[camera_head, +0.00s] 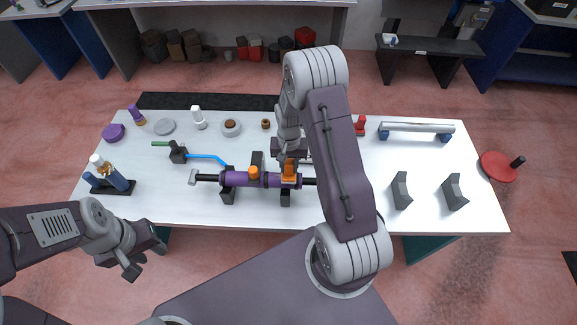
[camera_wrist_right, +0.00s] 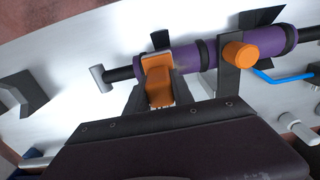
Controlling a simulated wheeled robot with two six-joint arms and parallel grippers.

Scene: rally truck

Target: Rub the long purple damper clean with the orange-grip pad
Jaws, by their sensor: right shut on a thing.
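The long purple damper (camera_head: 238,179) lies across dark supports near the table's front edge, with black rod ends at both sides. An orange cylindrical part (camera_head: 254,172) sits on its body, and it also shows in the right wrist view (camera_wrist_right: 240,55). My right gripper (camera_head: 289,165) is shut on the orange-grip pad (camera_head: 289,171), at the right part of the damper. In the right wrist view the orange grip (camera_wrist_right: 157,78) is between the fingers, close against the damper (camera_wrist_right: 193,55); the pad's underside is hidden. My left gripper (camera_head: 143,264) is empty off the table's front left, its fingers apart.
Black cradle blocks (camera_head: 401,190) stand at the right of the table, with a silver cylinder (camera_head: 416,128) behind. A green-and-blue tool (camera_head: 178,152) lies left of centre. Bottles on a dark tray (camera_head: 112,187) stand at the left edge. A red round stool (camera_head: 498,167) is off the right end.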

